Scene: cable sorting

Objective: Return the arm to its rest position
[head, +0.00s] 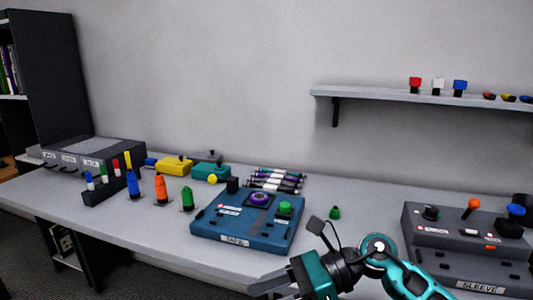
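My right arm, teal and black, comes in from the lower right. Its gripper (270,284) points left at the front edge of the table, below the blue box labelled TAPE (213,233). The fingers are partly cut off by the bottom of the picture, so I cannot tell how far apart they are. No object shows between them. A small dark square piece on a thin stem stands up from the wrist. My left gripper is not in view.
The long table (140,230) carries a grey SLEEVE box (450,265) at right, a small green-topped piece (334,212), colored cones, a marker holder (100,193) and a drawer unit (95,152). A wall shelf (420,96) holds small colored pieces. Table between the boxes is mostly clear.

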